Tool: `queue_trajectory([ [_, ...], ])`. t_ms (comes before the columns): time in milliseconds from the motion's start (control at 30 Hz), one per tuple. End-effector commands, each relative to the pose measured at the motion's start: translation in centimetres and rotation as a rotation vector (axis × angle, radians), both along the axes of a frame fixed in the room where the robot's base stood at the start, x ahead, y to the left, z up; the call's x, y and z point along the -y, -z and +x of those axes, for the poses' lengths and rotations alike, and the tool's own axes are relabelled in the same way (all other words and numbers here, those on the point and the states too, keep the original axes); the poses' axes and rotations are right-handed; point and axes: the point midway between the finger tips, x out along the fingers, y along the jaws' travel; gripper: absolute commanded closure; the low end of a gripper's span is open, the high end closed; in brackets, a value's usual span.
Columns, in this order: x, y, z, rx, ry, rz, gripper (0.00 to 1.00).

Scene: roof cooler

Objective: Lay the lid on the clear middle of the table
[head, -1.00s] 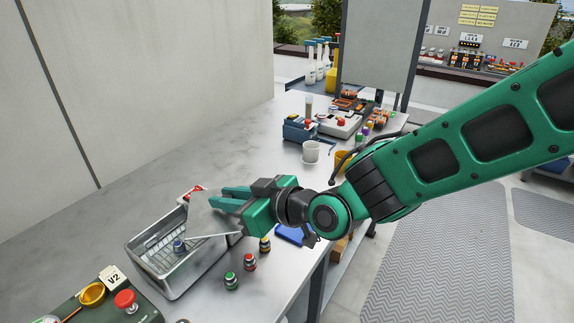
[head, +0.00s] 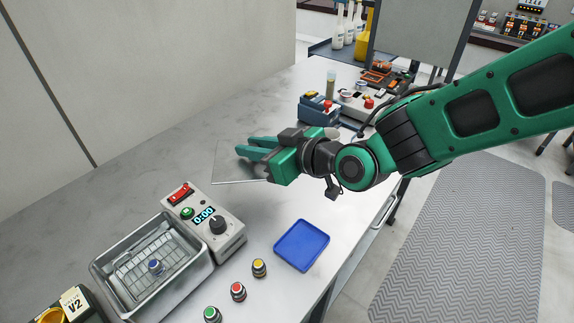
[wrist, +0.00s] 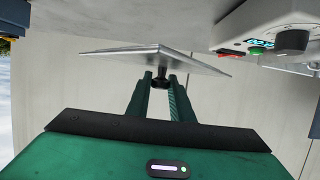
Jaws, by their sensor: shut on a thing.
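The lid (head: 228,168) is a thin, flat metal plate. My gripper (head: 257,147) is shut on its black knob (wrist: 160,83) and holds it level over the bare table (head: 163,174). The lid also shows edge-on in the wrist view (wrist: 125,53), beyond my fingertips (wrist: 160,92). I cannot tell how large the gap under it is. My gripper and arm hide part of the lid's right side in the head view. The open metal tank (head: 203,259) stands at the lower left, with a blue-topped vial (head: 155,266) inside on a rack.
A control box with a timer (head: 229,236) stands beside the tank, nearer the lid. A blue device (head: 319,108) stands farther back. Bare table lies left of the lid.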

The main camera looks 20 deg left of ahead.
Motion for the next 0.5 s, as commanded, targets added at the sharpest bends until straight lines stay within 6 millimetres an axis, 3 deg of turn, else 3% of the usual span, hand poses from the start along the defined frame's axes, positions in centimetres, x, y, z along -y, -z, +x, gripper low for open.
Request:
queue_trajectory([
  [300,0.1,0.2,0.4,-0.001,0.002,0.001,1.0],
  [500,1.0,2.1,3.4,-0.005,0.007,-0.002,1.0],
])
